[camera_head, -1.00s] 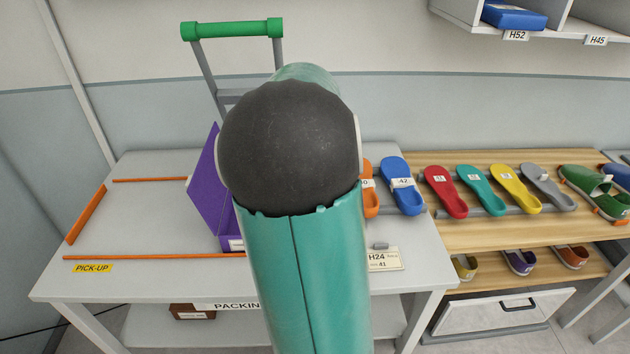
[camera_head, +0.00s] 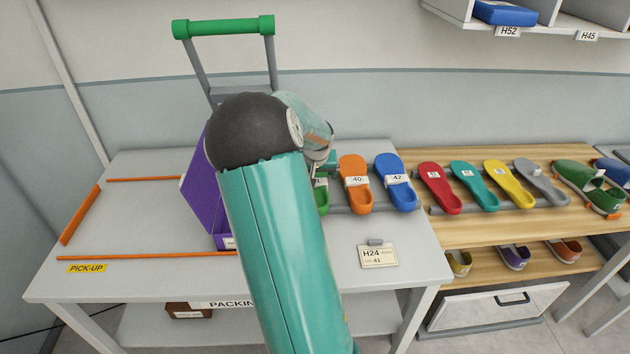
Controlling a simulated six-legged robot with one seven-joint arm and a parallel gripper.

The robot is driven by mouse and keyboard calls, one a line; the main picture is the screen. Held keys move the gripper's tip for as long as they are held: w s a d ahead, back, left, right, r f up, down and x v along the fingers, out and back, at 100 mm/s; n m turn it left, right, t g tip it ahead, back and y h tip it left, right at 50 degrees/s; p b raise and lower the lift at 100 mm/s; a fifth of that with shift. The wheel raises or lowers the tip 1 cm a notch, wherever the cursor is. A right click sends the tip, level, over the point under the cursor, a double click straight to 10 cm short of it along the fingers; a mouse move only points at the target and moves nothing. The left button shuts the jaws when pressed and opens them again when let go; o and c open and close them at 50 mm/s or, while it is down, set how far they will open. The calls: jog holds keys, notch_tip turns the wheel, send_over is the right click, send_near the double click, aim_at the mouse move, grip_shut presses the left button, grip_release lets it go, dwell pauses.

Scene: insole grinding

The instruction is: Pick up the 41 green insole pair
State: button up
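The green insole pair (camera_head: 322,198) stands on the packing table, left of the orange pair. Only a strip of it and part of its white label show; my arm hides the rest. The end of my arm, with my gripper (camera_head: 328,166), is at the top of the green pair. The fingers are too small and too covered to tell whether they touch it or are open or shut. An order card (camera_head: 379,256) reading H24 and 41 lies at the front right of the table.
Orange insoles (camera_head: 355,184) and blue insoles (camera_head: 396,183) stand close on the right. A purple box (camera_head: 199,202) is left of my arm, with a green-handled frame (camera_head: 224,27) behind. A wooden shelf (camera_head: 480,232) with more insoles stands right.

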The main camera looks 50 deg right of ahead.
jog(key=x, duration=0.2)
jog(key=shift+w+d+f, duration=0.1)
jog(key=shift+f, duration=0.15)
jog(key=c, duration=1)
jog(key=shift+c, duration=0.5)
jog(key=shift+r, duration=0.15)
